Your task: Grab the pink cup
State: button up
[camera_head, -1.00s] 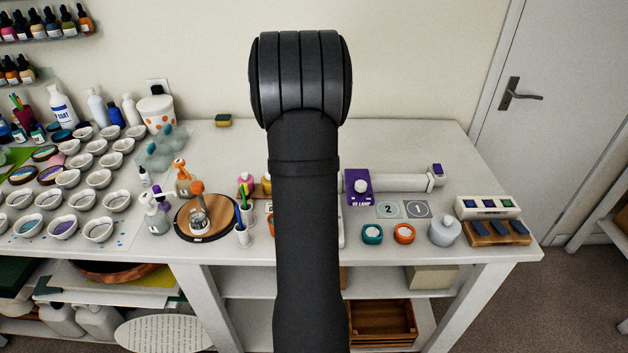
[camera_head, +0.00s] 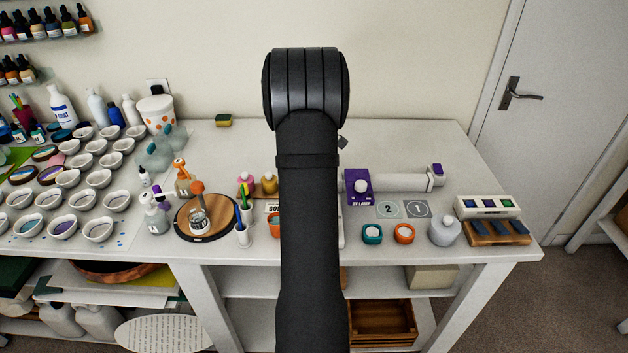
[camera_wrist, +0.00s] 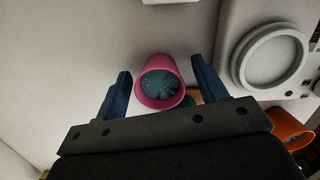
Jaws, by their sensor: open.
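The pink cup (camera_wrist: 143,90) shows in the wrist view, its open mouth facing the camera, with teal, speckled contents. My gripper (camera_wrist: 160,68) is open, with one blue finger on each side of the cup in the picture. The gap between the fingers is wider than the cup, and I see no clear contact. How deep the cup sits between the fingers is hard to tell. In the head view my own arm hides the cup and most of my gripper.
In the wrist view a white device with a round plate (camera_wrist: 270,60) lies close to the right finger, and an orange cup (camera_wrist: 288,130) is at lower right. In the head view a purple UV lamp (camera_head: 358,187) stands right of my arm.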

jog(key=c, duration=1)
jog(key=shift+r, duration=0.1)
